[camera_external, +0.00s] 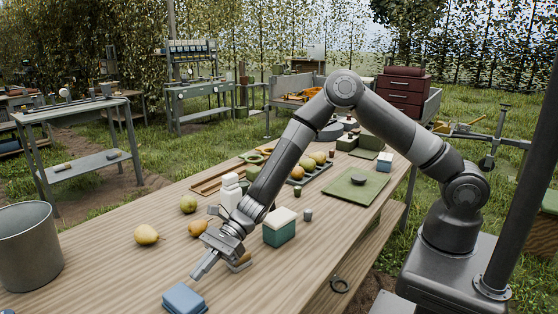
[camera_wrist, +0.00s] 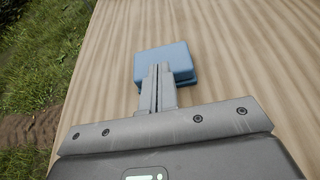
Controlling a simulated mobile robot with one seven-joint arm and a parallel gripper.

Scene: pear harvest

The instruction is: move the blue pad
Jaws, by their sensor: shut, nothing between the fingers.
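The blue pad (camera_external: 184,299) is a small, thick square block lying on the wooden table near its front edge in the external view. My gripper (camera_external: 198,274) is above the table, just behind the pad, with its fingers pointing down toward it. In the wrist view the blue pad (camera_wrist: 178,57) lies ahead of my fingertips (camera_wrist: 158,68), which overlap its near part in the picture. The fingers are shut together with nothing between them. I cannot tell whether they touch the pad.
An orange fruit (camera_external: 198,228), a yellow pear (camera_external: 146,235) and a green-and-white box (camera_external: 280,227) stand near my gripper. A metal bucket (camera_external: 28,250) is at the left. A green mat (camera_external: 352,188) lies farther back. The table around the pad is clear.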

